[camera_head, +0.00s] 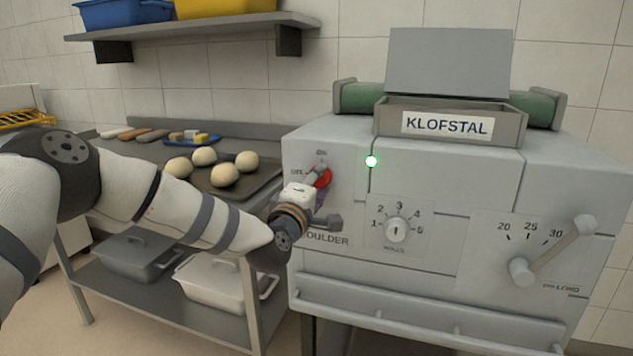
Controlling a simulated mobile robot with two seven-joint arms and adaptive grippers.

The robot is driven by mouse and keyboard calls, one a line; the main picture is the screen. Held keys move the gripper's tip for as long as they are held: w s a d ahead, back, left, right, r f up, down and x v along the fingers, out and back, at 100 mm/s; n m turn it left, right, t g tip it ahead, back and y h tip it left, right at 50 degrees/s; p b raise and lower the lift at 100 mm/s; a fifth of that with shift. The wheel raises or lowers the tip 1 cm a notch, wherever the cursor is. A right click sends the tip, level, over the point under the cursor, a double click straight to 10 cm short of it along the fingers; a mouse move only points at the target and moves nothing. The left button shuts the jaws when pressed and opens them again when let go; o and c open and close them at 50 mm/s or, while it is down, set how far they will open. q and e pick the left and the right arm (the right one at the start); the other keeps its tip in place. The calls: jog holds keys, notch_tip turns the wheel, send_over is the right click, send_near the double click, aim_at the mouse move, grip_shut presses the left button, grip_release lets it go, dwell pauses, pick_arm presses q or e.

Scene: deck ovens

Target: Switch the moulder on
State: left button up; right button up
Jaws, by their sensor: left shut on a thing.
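The moulder (420,185) is a large grey machine labelled KLOFSTAL, filling the right of the head view. Its red switch (323,179) is on the upper left of the front panel, with ON marked above it and OFF at its upper left. My left gripper (317,177) reaches in from the left and is shut on the red switch, partly hiding it and the lettering below. The switch's exact angle is hard to read behind the gripper. A small lamp (371,161) right of the switch glows green. My right gripper is not in view.
A rolls dial (396,230) and a lever (550,252) with a 20–30 scale are on the moulder's front. Left of it, a steel table holds a tray (268,184) with several dough balls. Lidded tubs (135,256) stand on its lower shelf. A wall shelf (200,27) is above.

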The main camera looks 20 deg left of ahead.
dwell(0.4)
pick_arm(q)
jog(key=o, duration=1.2)
jog(key=shift+c, duration=0.2)
jog(key=shift+s, duration=0.1)
jog(key=s+f, duration=0.1)
jog(key=s, duration=1)
jog(key=shift+s+a, duration=0.25)
jog(key=shift+s, duration=0.15)
